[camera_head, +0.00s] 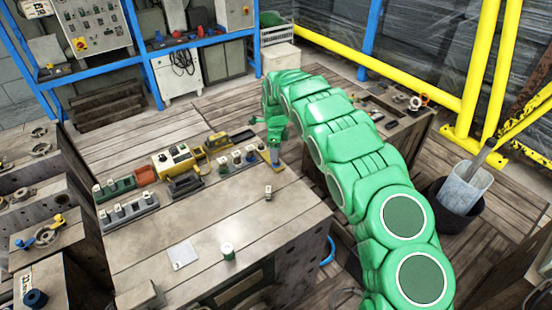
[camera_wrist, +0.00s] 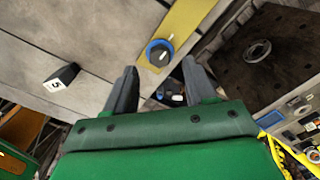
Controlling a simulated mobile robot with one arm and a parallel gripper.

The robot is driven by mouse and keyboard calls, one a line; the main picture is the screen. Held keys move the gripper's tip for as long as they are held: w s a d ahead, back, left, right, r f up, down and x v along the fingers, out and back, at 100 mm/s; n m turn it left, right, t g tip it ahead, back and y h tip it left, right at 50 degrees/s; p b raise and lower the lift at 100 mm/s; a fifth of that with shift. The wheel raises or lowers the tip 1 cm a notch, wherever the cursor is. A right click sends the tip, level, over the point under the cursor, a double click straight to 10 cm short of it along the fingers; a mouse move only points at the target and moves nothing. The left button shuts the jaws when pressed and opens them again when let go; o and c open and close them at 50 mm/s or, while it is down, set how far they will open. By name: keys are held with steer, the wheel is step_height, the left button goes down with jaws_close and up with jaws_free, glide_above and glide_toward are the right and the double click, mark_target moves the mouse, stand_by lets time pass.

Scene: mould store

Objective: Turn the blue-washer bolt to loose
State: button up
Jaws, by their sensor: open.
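The blue-washer bolt (camera_wrist: 160,52) shows in the wrist view as a dark round head with a white mark, ringed by a blue washer. It sits on a yellow strip (camera_wrist: 190,22) at the bench edge. The white mark points up and right; I see no readable loose or tight label. My gripper (camera_wrist: 159,67) is open, with one finger on each side below the bolt, apart from it and holding nothing. In the head view my gripper (camera_head: 273,140) is over the bench's far right corner, and I cannot make out the bolt there.
A dark plate (camera_wrist: 265,55) lies right of the bolt. The bench middle is mostly clear.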

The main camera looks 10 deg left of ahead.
step_height(320, 180, down, 4)
steer(key=shift+f, duration=0.1)
jaws_close()
stand_by(0.5)
